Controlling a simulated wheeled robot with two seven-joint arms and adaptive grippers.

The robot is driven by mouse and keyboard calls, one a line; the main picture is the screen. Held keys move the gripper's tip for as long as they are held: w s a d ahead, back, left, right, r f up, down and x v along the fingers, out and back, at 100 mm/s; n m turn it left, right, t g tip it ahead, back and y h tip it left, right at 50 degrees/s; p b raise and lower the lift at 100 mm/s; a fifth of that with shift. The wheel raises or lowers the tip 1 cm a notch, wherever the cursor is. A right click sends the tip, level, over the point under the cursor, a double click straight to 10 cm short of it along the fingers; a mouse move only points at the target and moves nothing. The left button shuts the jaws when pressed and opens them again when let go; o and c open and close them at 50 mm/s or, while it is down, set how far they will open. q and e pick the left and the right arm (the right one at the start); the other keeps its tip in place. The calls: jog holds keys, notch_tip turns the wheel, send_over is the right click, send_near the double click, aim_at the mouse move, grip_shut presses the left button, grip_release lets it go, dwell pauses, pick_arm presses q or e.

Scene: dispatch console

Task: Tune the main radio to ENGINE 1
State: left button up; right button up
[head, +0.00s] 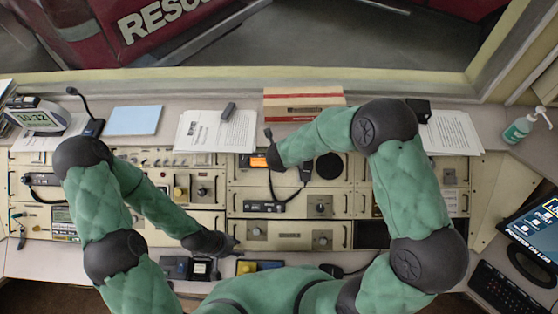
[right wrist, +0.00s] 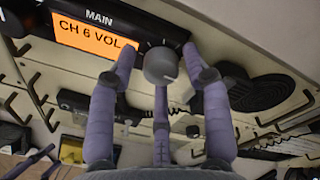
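The display is a small orange patch in the head view (head: 258,161). A grey round knob (right wrist: 160,65) sits at its right. My right gripper (right wrist: 160,62) has its purple fingers spread around this knob, with small gaps seeming to show at the sides. In the head view it is mostly hidden by my right arm. My left gripper (head: 232,243) is low over the console's front edge, away from the radio; its fingers look apart at the lower left of the right wrist view.
A round black speaker (head: 328,166) is right of the radio. A hand mic with a coiled cord (head: 305,170) hangs nearby. Papers (head: 215,130) and a cardboard box (head: 303,103) lie on the ledge behind. A sanitizer bottle (head: 519,129) stands at right.

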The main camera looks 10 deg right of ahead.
dwell(0.3)
jog(key=v, duration=1.2)
jog(key=shift+f, duration=0.1)
